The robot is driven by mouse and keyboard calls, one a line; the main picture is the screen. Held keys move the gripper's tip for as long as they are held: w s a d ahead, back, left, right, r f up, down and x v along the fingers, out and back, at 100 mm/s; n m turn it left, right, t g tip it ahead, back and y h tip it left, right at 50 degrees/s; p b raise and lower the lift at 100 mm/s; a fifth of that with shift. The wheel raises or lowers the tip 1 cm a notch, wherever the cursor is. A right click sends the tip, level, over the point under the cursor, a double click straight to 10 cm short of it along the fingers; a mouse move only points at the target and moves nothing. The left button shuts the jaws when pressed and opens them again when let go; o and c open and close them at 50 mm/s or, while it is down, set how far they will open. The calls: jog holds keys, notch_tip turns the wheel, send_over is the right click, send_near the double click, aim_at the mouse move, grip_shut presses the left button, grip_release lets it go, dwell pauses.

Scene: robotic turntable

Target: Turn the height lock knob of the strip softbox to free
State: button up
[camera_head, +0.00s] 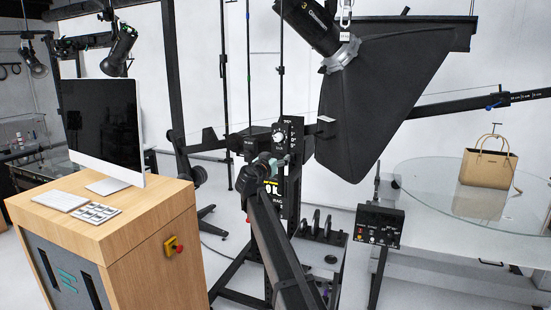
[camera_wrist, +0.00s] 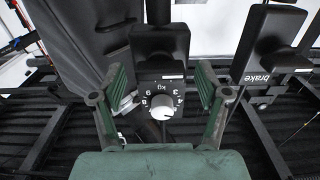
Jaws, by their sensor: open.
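The strip softbox (camera_head: 375,90) is the large black tapered box at upper centre-right in the head view. A black panel (camera_head: 296,128) with a round dial (camera_head: 279,136) stands left of it. In the wrist view a white-topped round knob (camera_wrist: 162,106) has numbers and "kg" around it, on a black block. I cannot read any "free" mark, nor tell whether this is the height lock knob. My gripper (camera_wrist: 162,82) is open, its two green fingers apart on either side of this knob's block. In the head view my gripper (camera_head: 278,163) is small beside the panel.
A black part marked "brake" (camera_wrist: 268,58) is close right of my fingers. A glass turntable (camera_head: 430,190) with a tan handbag (camera_head: 487,165) is at right. A wooden desk (camera_head: 120,225) with a monitor (camera_head: 103,130) is at left. A control box (camera_head: 379,226) stands at lower right.

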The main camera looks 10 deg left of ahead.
jog(key=c, duration=1.2)
jog(key=shift+o, duration=0.2)
jog(key=shift+f+n+b, duration=0.1)
jog(key=shift+n+b, duration=0.2)
jog(key=shift+b, duration=0.3)
jog(key=n+b, duration=0.2)
jog(key=n, duration=0.3)
jog(key=n+b, duration=0.2)
jog(key=n, duration=0.4)
jog(key=n+b, duration=0.2)
jog(key=n, duration=0.4)
jog(key=shift+a, duration=0.3)
jog(key=shift+f+n, duration=0.1)
jog(key=shift+n, duration=0.2)
